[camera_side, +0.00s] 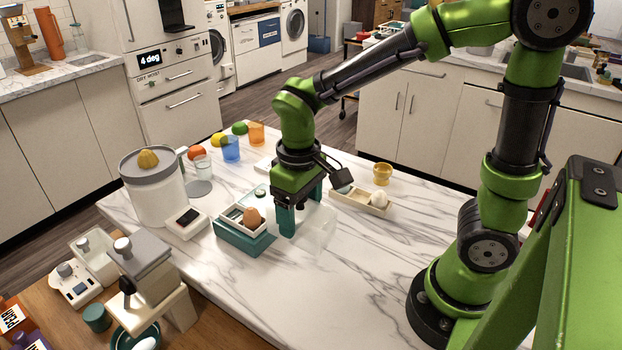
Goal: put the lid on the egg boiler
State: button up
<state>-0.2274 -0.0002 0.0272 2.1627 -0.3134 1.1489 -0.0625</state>
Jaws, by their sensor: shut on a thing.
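The egg boiler (233,241) is a teal box with a pale tray on top, left of the middle of the marble counter. A brown egg (252,216) sits in its tray. The lid (318,229) is a clear, see-through box, hard to make out against the marble, just right of the boiler. My gripper (287,228), with teal fingers, points down between the boiler and the lid's far side and is shut on the lid near its left end. The lid is apart from the tray top. Whether it touches the counter cannot be told.
A cream tray (345,199) with a white egg (379,199) and an amber cup (382,174) stand at right. Coloured cups and fruit line the back. The front counter (330,300) is clear.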

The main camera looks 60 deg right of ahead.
jog(key=w+d, duration=0.1)
jog(key=w, duration=1.6)
jog(key=shift+d+f, duration=0.3)
jog(key=shift+f, duration=0.1)
jog(key=shift+f, duration=3.2)
dwell(2.6)
